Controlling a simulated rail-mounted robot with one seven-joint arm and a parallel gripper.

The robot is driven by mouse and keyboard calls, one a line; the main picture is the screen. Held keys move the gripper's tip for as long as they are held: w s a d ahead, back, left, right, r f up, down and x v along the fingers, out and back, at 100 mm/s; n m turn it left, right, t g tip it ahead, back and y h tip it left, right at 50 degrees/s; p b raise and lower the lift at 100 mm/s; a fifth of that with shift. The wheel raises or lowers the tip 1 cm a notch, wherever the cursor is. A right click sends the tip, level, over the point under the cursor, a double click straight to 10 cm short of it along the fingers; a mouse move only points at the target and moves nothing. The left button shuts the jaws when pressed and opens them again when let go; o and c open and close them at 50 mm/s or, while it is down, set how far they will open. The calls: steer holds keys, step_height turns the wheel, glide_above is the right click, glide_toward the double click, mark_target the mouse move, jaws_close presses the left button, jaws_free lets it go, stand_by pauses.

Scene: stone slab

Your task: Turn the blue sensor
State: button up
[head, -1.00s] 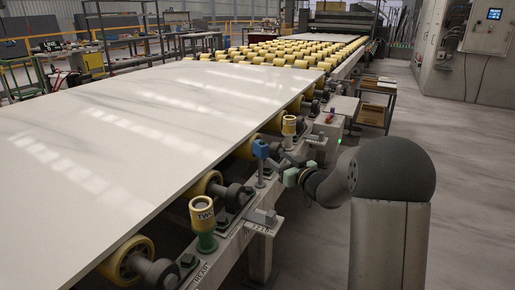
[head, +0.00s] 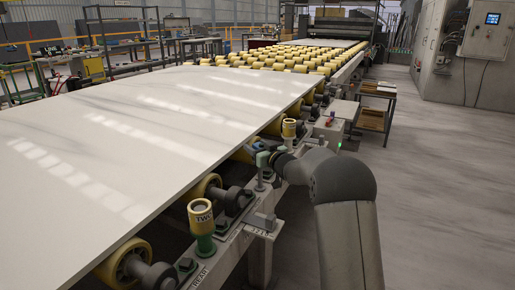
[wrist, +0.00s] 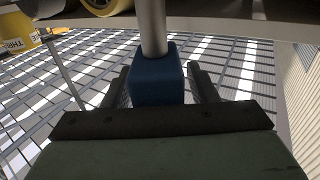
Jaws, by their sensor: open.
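The blue sensor (head: 262,158) sits on a post at the conveyor's near side rail, partly hidden by my gripper (head: 273,156) in the head view. In the wrist view the sensor is a blue block (wrist: 157,82) on a grey metal rod. My gripper (wrist: 161,88) is open there, with one dark finger on each side of the block. A gap shows between the block and the right finger; the left finger is close to the block, and contact cannot be told.
Another yellow cylinder (head: 289,129) stands farther along. The stone slab (head: 130,125) lies on yellow rollers beside the rail. The floor at right (head: 440,190) is clear.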

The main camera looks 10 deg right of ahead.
steer(key=shift+c, duration=0.3)
steer(key=c, duration=0.9)
